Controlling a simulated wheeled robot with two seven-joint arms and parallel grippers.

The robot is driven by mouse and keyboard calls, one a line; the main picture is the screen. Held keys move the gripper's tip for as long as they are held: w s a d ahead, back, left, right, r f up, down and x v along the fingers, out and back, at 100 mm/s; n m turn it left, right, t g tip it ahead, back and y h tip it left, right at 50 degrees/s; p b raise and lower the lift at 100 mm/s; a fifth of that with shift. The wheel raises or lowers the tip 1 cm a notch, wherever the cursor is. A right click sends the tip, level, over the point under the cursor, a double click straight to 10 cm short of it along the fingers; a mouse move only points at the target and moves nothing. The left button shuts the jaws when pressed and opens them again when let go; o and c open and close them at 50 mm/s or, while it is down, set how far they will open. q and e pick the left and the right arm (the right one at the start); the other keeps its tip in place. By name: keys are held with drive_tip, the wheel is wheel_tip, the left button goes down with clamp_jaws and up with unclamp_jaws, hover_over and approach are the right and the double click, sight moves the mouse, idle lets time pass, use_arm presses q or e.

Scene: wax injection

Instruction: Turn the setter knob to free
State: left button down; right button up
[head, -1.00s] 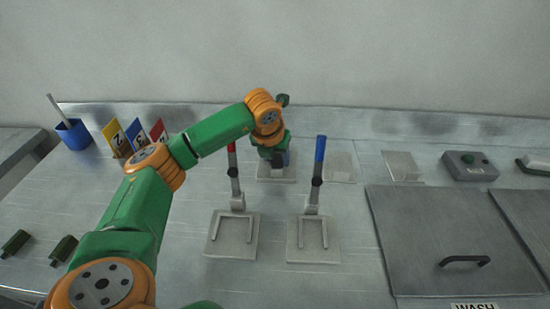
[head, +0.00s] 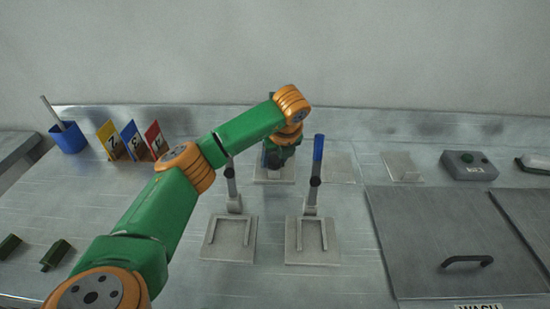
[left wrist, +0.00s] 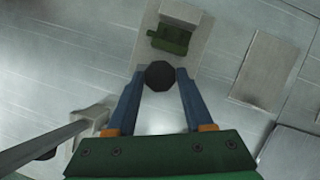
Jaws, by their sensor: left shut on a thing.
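The setter knob (left wrist: 159,75) is a dark, many-sided knob at the near edge of a pale plate in the left wrist view. My left gripper (left wrist: 160,76) is shut on it, with one blue finger touching each side. In the head view my left gripper (head: 272,158) is over the plate (head: 272,177) at the back middle. The knob is hard to make out there behind my arm. A green part (left wrist: 170,39) and a grey block (left wrist: 180,12) sit on the same plate beyond the knob. I see no readable mark of the knob's setting. My right gripper is not in view.
Two lever stands (head: 229,240) (head: 312,242) stand in front of the plate; the right lever has a blue handle (head: 318,148). Numbered cards (head: 132,141) and a blue cup (head: 69,138) are at the left. A lidded tank (head: 450,240) and a button box (head: 469,165) are at the right.

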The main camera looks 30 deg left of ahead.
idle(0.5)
use_arm(q)
drive_tip(key=shift+c, duration=1.5)
unclamp_jaws()
drive_tip(key=v, duration=0.7)
drive_tip(key=shift+w, duration=0.1)
